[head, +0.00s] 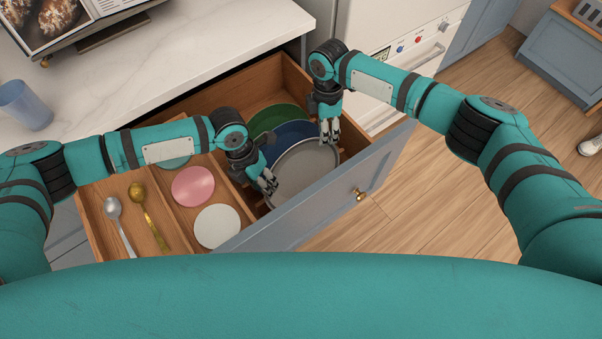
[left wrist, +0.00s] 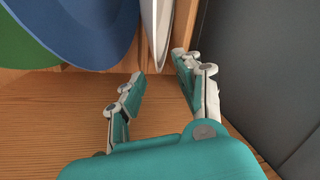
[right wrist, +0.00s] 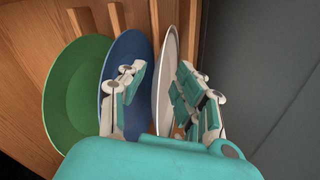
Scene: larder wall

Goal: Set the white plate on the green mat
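The white plate (head: 305,172) stands on edge in the right compartment of the open drawer, beside a blue plate (head: 290,132) and a green plate (head: 272,119). My left gripper (head: 269,184) is open at its left side. In the left wrist view, the white plate's rim (left wrist: 156,30) lies between the spread fingertips. My right gripper (head: 330,132) is open at its far right side. In the right wrist view, its fingers stand either side of the white plate (right wrist: 166,85), with one finger between it and the blue plate. I see no green mat.
Other drawer compartments hold a pink disc (head: 193,187), a pale disc (head: 217,227), a spoon (head: 118,222) and a gold spoon (head: 146,215). The drawer front (head: 330,205) stands close to the plate. A blue cup (head: 25,106) stands on the white counter (head: 190,45), which has free room.

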